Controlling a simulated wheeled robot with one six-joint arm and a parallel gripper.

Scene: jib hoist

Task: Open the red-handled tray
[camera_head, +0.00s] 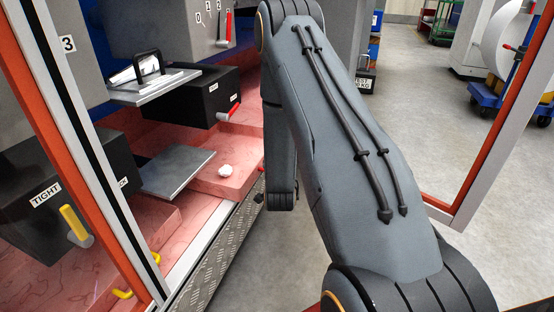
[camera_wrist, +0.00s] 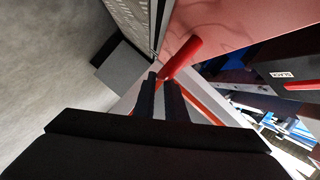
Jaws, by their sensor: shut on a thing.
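In the wrist view a red handle (camera_wrist: 183,57) stands at the edge of a broad pink surface (camera_wrist: 235,22). My gripper (camera_wrist: 164,82) is shut on the lower end of this handle, its two dark fingers close together. In the head view a pink tray-like surface (camera_head: 240,184) lies low in the cabinet, with a small white lump (camera_head: 225,171) on it. My arm covers its right side, so the red handle in my grip and the gripper are hidden there.
A black box (camera_head: 190,100) with a red lever (camera_head: 234,109) sits above the pink surface. A grey plate (camera_head: 176,172) juts out beside it. A black box with a yellow lever (camera_head: 74,224) stands left. An orange-edged frame post (camera_head: 72,120) is near. Open floor (camera_head: 500,190) lies right.

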